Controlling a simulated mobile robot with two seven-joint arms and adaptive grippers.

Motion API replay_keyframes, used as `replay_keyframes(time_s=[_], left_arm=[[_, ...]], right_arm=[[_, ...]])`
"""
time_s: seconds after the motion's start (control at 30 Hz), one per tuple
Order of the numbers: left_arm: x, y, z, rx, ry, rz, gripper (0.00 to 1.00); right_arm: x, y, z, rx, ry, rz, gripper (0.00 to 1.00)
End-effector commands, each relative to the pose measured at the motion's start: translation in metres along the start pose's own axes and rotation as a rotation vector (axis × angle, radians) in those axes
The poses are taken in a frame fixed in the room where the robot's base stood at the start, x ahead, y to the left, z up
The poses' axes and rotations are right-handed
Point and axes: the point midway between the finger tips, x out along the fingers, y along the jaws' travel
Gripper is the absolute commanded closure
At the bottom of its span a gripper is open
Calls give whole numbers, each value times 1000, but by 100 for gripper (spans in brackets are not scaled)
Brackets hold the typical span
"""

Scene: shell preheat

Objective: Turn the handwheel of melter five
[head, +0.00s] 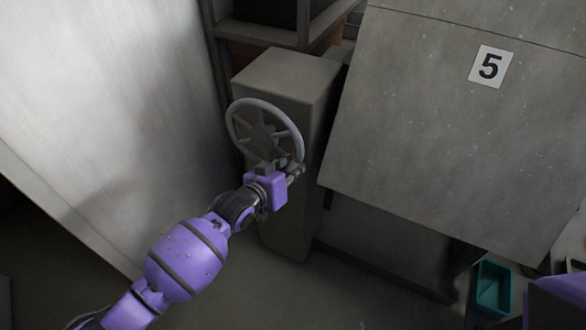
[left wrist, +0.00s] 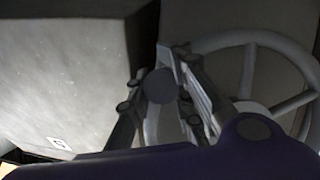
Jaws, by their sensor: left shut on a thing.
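The grey spoked handwheel (head: 239,107) is on the front of a grey pedestal (head: 285,72), just left of the melter panel (head: 420,120) marked with a 5. My left gripper (head: 276,166) is at the lower part of the wheel's rim and shut on it. In the left wrist view the wheel (left wrist: 250,40) fills the upper right, and the gripper's fingers (left wrist: 168,90) are close around its rim on the left; the exact contact is partly hidden by the fingers. My right gripper is not in view.
A large pale curved surface (head: 90,90) stands left of the pedestal. A teal bin (head: 493,287) is on the floor at the lower right. Dark shelving (head: 265,30) is behind the pedestal. Open floor shows below the wheel.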

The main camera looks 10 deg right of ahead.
Motion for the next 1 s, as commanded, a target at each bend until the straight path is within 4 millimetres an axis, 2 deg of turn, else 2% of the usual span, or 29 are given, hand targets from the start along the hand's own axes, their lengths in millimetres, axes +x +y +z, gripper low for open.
replay_keyframes(time_s=[0.03,0.13,0.17,0.53,0.67,1.0], left_arm=[[0,1,14,-9,-23,-1,79],[0,0,14,-9,-23,-1,65],[0,0,14,-9,-23,-1,64],[-6,-2,12,-7,-18,-3,64],[-26,-2,10,-6,-16,-3,64],[-96,1,6,-3,-10,1,64]], right_arm=[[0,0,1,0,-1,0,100],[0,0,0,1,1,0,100],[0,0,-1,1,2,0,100],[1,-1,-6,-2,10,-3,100],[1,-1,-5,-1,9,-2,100],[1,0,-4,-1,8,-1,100]])
